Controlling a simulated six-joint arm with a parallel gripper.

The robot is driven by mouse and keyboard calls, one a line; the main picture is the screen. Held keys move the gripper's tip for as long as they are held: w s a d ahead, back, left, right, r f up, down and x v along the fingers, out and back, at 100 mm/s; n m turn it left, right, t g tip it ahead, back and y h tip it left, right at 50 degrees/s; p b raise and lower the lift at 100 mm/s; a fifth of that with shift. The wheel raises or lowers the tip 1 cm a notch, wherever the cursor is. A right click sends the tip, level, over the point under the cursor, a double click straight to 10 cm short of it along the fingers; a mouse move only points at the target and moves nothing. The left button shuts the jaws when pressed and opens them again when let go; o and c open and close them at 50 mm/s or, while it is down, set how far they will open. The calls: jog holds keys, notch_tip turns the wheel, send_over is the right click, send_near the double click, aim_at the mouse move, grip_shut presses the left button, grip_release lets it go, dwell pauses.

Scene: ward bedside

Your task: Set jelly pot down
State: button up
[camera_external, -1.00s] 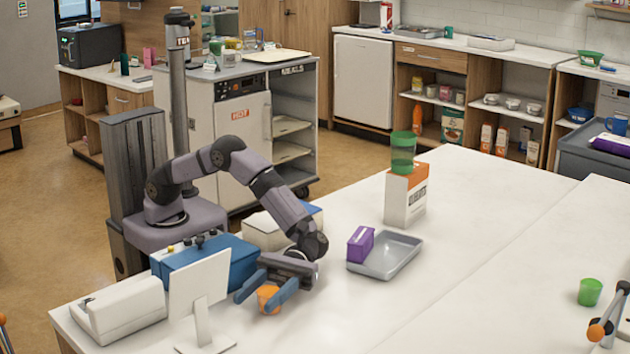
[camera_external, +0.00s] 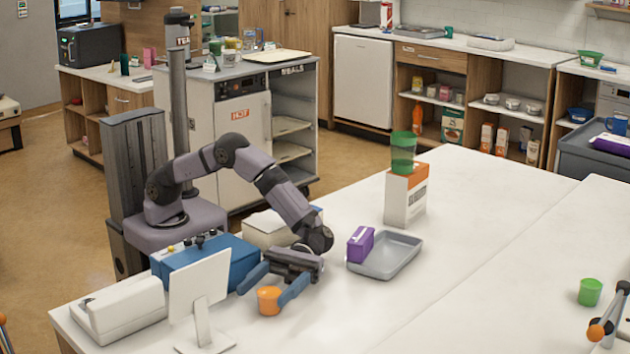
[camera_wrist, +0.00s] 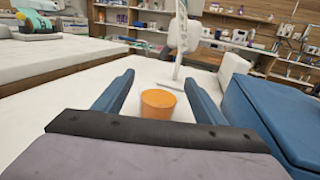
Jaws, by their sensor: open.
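The jelly pot, a small orange pot (camera_external: 269,300), stands upright on the white table near its front left part. In the wrist view the orange pot (camera_wrist: 158,104) sits between and ahead of my two blue fingers, with clear gaps on both sides. My gripper (camera_external: 272,285) is open and low over the table, just behind the pot. In the wrist view my gripper's fingers (camera_wrist: 160,92) are spread wide and hold nothing.
A blue box (camera_external: 205,264) and a white monitor (camera_external: 200,298) stand left of the pot. A grey tray (camera_external: 398,262) with a purple carton (camera_external: 360,245) at its left edge lies to the right. A green cup (camera_external: 590,292) stands far right.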

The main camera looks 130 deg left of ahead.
jog(key=v, duration=0.9)
jog(key=shift+b, duration=0.3)
jog(key=shift+r, duration=0.1)
